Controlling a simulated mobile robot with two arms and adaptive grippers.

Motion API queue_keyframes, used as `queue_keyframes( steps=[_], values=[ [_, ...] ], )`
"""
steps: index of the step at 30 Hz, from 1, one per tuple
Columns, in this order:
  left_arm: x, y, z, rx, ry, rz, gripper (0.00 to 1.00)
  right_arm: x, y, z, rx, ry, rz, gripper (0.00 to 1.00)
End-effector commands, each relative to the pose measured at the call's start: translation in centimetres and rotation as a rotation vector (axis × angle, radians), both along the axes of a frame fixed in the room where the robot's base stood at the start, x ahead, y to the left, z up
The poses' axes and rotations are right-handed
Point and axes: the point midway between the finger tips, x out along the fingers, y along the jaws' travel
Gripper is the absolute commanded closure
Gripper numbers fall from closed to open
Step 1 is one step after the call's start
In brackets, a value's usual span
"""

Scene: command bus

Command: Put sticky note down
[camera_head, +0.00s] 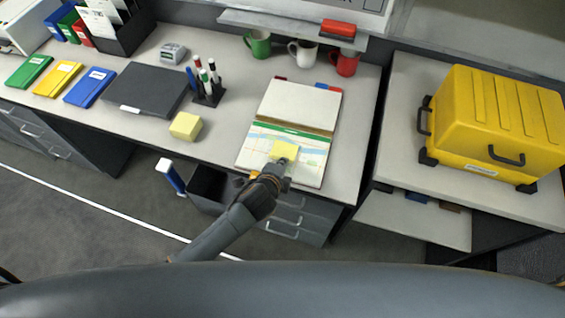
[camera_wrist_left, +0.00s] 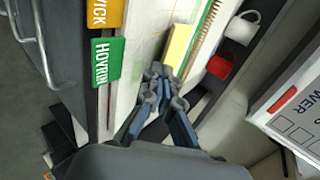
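A yellow sticky note (camera_head: 285,150) shows over the lower, map-like page of the open book (camera_head: 312,172) on the desk. My left gripper (camera_head: 279,167) is at the near edge of the note. In the left wrist view the fingers of my left gripper (camera_wrist_left: 164,76) are together at the end of the yellow note (camera_wrist_left: 179,45), which sticks out beyond them. Whether the note touches the page is hard to tell. My right gripper is in neither view.
A yellow sticky note pad (camera_head: 186,126) sits left of the book, near a pen holder (camera_head: 209,93) and a dark closed case (camera_head: 148,88). A yellow case (camera_head: 492,125) is on the right-hand table.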

Motion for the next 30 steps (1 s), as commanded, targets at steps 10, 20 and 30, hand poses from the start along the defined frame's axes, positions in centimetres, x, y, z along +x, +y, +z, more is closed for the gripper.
queue_keyframes(
  steps=[10,20,30],
  values=[
    [-0.04,0.01,-0.43,0.0,0.0,0.0,1.0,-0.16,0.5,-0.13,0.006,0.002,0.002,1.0],
    [-0.04,0.01,-0.81,0.001,0.0,-0.001,0.85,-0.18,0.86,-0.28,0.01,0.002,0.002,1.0],
    [-0.04,-0.01,0.05,-0.002,-0.001,0.0,0.85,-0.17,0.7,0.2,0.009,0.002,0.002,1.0]
  ],
)
